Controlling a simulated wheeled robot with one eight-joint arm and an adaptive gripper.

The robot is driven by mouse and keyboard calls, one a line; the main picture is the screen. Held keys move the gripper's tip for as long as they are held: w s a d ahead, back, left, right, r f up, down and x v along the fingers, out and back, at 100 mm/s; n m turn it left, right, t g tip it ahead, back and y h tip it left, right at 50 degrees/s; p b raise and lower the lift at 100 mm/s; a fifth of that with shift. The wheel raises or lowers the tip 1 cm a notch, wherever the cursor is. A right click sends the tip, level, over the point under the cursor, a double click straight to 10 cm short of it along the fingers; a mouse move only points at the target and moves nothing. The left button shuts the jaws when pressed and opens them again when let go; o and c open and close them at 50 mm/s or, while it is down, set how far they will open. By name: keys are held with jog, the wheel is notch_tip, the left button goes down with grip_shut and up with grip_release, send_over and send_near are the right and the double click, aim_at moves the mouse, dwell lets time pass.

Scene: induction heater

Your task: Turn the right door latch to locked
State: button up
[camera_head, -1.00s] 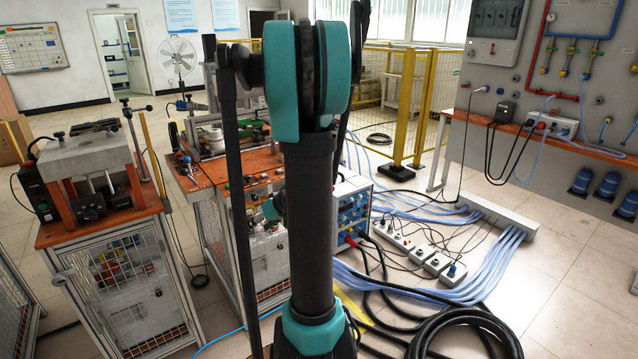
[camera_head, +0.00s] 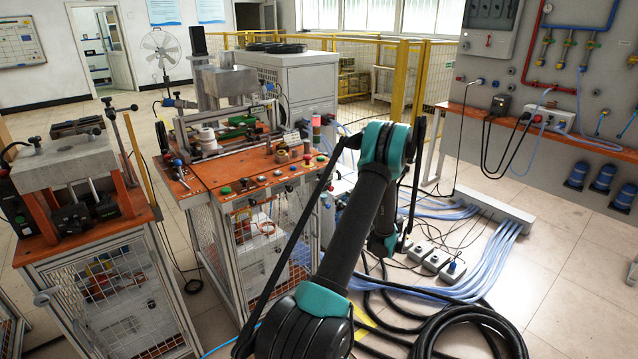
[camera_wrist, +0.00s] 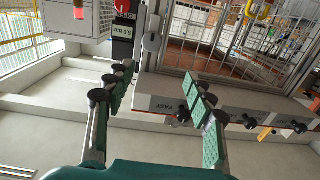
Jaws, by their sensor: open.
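In the wrist view, my gripper (camera_wrist: 158,92) is open, with its green-padded fingers apart and nothing held between them. Beyond the fingertips is the machine's metal frame with a mesh door (camera_wrist: 245,45). A small pale grey handle-like part (camera_wrist: 152,35) sits on the frame beside the mesh, above the gap between the fingers in the picture. It may be the door latch, but I cannot tell its lock position. In the head view, the workbench (camera_head: 235,186) with mesh sides stands left of my arm. My gripper is hidden there, and I cannot make out the latch.
A panel edge marked "FAST" (camera_wrist: 168,106) with several knobs lies close to the right finger. Cables (camera_head: 475,265) and a black hose (camera_head: 470,325) cover the floor at right. Another bench (camera_head: 85,245) stands at left.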

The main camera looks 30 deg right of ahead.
aim_at(323, 183)
jog(key=shift+h, duration=0.3)
jog(key=w, duration=1.6)
jog(key=shift+w+d+f, duration=0.1)
jog(key=shift+w+f, duration=0.2)
jog(key=c, duration=1.2)
jog(key=shift+o, duration=0.2)
